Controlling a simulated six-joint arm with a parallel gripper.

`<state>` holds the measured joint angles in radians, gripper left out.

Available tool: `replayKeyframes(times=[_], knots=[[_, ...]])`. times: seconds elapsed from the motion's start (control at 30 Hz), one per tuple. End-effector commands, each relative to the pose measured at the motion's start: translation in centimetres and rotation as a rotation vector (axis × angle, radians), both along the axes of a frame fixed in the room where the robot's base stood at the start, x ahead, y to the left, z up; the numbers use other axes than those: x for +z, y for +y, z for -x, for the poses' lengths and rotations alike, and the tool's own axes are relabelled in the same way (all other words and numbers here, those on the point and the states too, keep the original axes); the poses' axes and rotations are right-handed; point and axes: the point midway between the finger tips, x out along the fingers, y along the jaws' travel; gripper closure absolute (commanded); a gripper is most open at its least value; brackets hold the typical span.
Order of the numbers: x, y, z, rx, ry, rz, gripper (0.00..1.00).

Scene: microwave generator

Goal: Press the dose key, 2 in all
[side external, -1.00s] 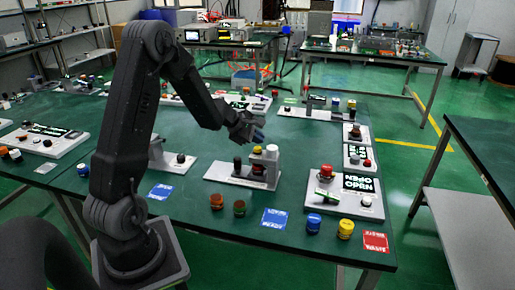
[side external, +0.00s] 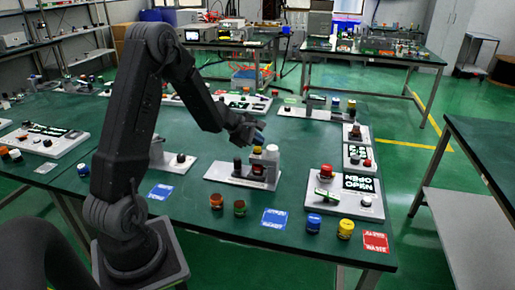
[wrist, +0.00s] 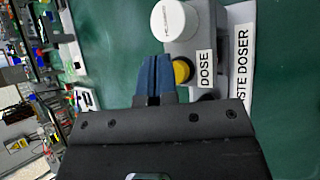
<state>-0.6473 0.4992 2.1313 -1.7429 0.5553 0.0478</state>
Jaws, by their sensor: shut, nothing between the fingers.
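The paste doser (side external: 272,160) is a grey unit on a pale base plate with a dark jar-like part at its front. In the wrist view its DOSE label (wrist: 205,70) sits beside a round yellow key (wrist: 182,70), which I take as the dose key. The key's yellow top also shows in the side view (side external: 257,150). My gripper (wrist: 157,62) has its blue fingers together and empty, just left of the key in the wrist view. In the side view my gripper (side external: 260,138) is just above the doser's top. I cannot tell whether it touches the key.
A white round cap (wrist: 173,20) stands on the doser close to the fingers. A panel with a red button (side external: 326,170) is to the right. Small coloured jars (side external: 240,208) stand in front.

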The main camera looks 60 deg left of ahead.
Motion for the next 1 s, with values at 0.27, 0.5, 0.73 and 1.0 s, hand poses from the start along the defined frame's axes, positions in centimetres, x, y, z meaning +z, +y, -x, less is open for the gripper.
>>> replayKeyframes(times=[0.27, 0.5, 0.73, 1.0], knots=[[-0.08, 0.0, 0.0, 0.0, 0.0, 0.0, 1.0], [-0.35, 0.0, -0.01, 0.0, 0.0, 0.0, 1.0], [-0.62, -0.01, -0.01, 0.0, 0.0, 0.0, 1.0], [-0.95, -0.01, -0.01, 0.0, 0.0, 0.0, 1.0]])
